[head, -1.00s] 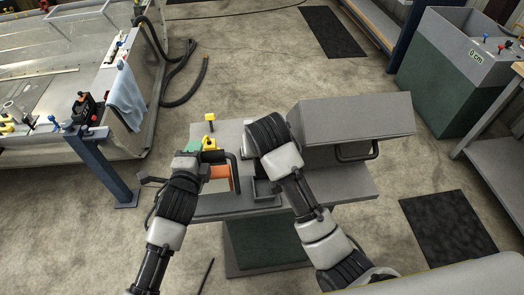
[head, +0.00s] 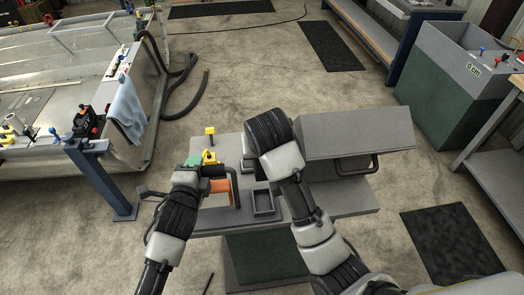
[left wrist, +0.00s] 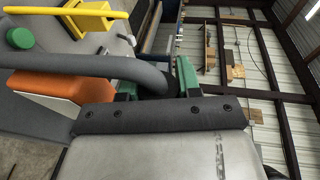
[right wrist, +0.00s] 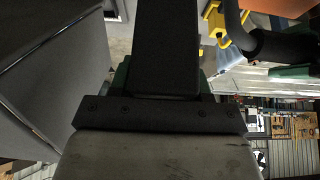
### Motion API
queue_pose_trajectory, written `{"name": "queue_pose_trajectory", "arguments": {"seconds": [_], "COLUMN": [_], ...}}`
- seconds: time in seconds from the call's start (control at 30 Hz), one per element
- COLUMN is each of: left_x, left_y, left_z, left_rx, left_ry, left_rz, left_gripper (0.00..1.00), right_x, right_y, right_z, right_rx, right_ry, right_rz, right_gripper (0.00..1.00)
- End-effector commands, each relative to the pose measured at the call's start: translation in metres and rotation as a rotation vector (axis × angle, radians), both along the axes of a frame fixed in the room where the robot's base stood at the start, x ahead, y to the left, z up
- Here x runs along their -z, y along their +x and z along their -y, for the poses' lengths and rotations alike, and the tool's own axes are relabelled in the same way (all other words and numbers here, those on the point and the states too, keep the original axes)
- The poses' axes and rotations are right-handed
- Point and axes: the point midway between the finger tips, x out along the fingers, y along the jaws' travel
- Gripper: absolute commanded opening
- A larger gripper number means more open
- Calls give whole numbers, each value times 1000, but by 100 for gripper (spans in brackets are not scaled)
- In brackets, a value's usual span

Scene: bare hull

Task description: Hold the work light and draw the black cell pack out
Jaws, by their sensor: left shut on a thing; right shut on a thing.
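The work light has an orange body (head: 219,187), a dark bent handle (head: 235,184) and yellow parts (head: 209,157). It stands on the left part of the grey bench top. My left gripper (left wrist: 157,82) is shut on the dark handle, which runs between its green fingers in the left wrist view. My right gripper (right wrist: 164,82) is shut on the black cell pack (right wrist: 166,45), which fills the space between its fingers. In the head view my right arm hides most of that grip. Whether the pack still touches the light, I cannot tell.
A small open grey tray (head: 264,204) lies on the bench top (head: 340,202), right of the light. A large grey box (head: 355,131) with a dark handle stands at the right. Open floor surrounds the bench.

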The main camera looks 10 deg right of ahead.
Motion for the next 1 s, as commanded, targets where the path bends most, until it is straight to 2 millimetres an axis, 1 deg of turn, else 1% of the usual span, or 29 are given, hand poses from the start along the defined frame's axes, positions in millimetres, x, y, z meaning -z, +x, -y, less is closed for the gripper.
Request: {"name": "queue_pose_trajectory", "arguments": {"seconds": [0.1,0.13,0.3,0.57,0.67,0.77,1.0], "left_x": [-2,-2,-1,0,0,-3,-12], "left_y": [0,0,0,0,-5,-17,-66], "left_z": [0,0,0,0,-1,-3,-14], "left_rx": [1,1,0,0,0,0,1], "left_ry": [-2,-2,-1,0,0,0,0], "left_rz": [4,4,2,1,-1,-1,-2], "left_gripper": [0,36,62,63,63,63,63], "right_x": [-1,-1,-1,-1,-1,0,0], "right_y": [0,0,0,0,0,0,0], "right_z": [0,0,0,0,0,0,0], "right_rx": [0,0,0,0,0,0,0], "right_ry": [1,1,1,0,0,0,0], "right_rz": [2,2,2,2,2,2,2], "right_gripper": [15,15,15,15,15,15,15]}}
